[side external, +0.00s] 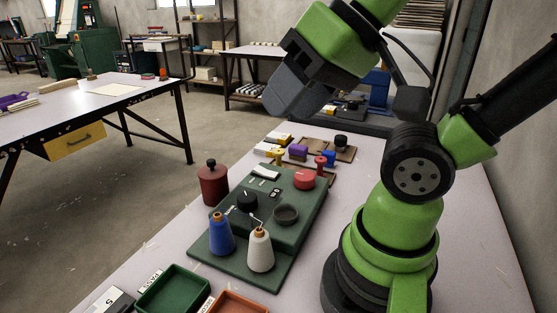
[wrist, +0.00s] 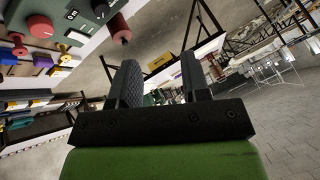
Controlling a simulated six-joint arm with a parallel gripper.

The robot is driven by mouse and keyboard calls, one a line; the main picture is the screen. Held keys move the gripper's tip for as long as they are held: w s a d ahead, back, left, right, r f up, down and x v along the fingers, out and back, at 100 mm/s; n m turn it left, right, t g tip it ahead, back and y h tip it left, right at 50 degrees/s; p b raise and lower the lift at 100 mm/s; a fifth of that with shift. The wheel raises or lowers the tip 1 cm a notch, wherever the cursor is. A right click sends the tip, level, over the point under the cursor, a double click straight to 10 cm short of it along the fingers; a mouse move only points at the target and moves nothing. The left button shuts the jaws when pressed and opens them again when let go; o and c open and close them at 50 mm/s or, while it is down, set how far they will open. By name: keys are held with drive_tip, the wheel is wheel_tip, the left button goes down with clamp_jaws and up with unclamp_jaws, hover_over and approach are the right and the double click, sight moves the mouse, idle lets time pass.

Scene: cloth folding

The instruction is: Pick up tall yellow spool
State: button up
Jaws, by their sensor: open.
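In the side view, small yellow pieces (side external: 277,154) sit among small coloured spools at the far part of the table, near a wooden board. I cannot tell which of them is the tall yellow spool. My gripper (side external: 284,108) is raised in the air above and beyond the green machine, well apart from the spools. In the wrist view my gripper (wrist: 158,66) shows two dark fingers spread apart with nothing between them. Small coloured spools show at the left edge of that view, outside the fingers.
A green machine (side external: 240,268) carries a blue cone (side external: 221,237), a cream cone (side external: 260,252), a red knob (side external: 304,179) and a black knob. A dark red canister (side external: 212,185) stands beside it. A green tray (side external: 172,293) and an orange tray (side external: 240,304) lie at the near edge.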

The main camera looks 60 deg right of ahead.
drive_tip(key=shift+o, duration=0.5)
drive_tip(key=shift+w, duration=0.1)
drive_tip(key=m+g+h, duration=0.4)
drive_tip(key=m+h, duration=0.2)
hover_over(279, 152)
drive_tip(key=s+a, duration=0.2)
drive_tip(key=a, duration=0.1)
wheel_tip(279, 152, down, 19)
drive_tip(key=shift+y, duration=0.3)
drive_tip(key=x, duration=0.4)
drive_tip(key=shift+d+f, duration=0.15)
drive_tip(key=shift+d, duration=0.1)
drive_tip(key=shift+s+x, duration=0.2)
drive_tip(key=shift+x, duration=2.8)
